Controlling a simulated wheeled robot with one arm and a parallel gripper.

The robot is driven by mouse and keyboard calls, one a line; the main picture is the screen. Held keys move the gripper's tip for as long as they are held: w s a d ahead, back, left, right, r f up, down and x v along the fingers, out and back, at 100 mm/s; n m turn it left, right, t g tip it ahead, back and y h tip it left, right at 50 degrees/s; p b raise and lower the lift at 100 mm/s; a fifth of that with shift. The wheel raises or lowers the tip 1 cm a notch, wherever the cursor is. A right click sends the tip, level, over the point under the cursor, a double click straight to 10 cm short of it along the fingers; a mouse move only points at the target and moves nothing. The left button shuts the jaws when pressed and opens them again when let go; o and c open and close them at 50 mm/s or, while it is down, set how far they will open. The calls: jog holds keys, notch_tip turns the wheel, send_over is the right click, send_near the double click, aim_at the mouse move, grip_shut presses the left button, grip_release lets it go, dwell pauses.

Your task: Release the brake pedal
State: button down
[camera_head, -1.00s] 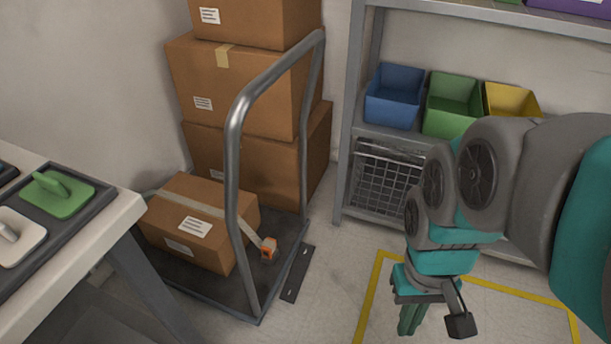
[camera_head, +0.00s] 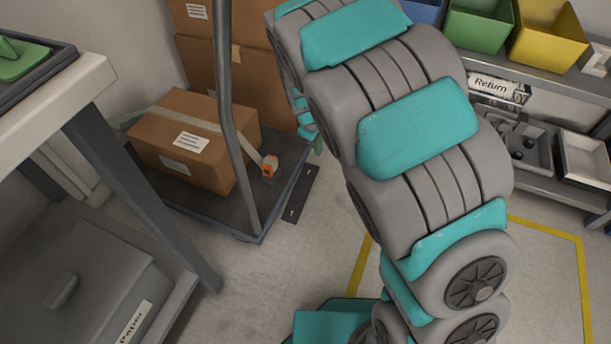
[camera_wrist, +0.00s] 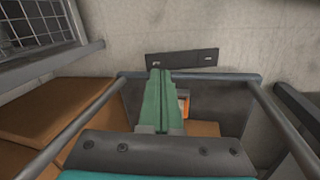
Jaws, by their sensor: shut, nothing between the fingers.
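A flat dark plate with a hole near each end (camera_head: 297,194) lies beside the cart's right edge; it also shows in the wrist view (camera_wrist: 182,59). I cannot tell whether it is the brake pedal; no other pedal is clear. The cart (camera_head: 246,237) has a grey tube handle (camera_head: 228,90). My gripper (camera_wrist: 160,72) is shut and empty. In the head view my arm mostly hides the gripper.
A strapped box (camera_head: 180,140) with an orange buckle (camera_head: 270,165) lies on the cart. Stacked boxes (camera_head: 205,70) stand behind. A worktable (camera_head: 60,105) is at left. Shelving with bins (camera_head: 545,40) is at right. Yellow lines (camera_head: 550,232) mark floor at right.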

aim_at(306, 175)
jog(key=w+a+f+n, duration=0.2)
jog(key=a+f, duration=0.3)
jog(key=shift+w+f+t+b, duration=0.25)
jog(key=shift+w+t+b, duration=0.05)
jog(key=shift+b, duration=0.1)
jog(key=shift+d, duration=0.1)
jog(key=b+x, duration=0.1)
jog(key=x, duration=1.3)
jog(key=shift+b, duration=0.3)
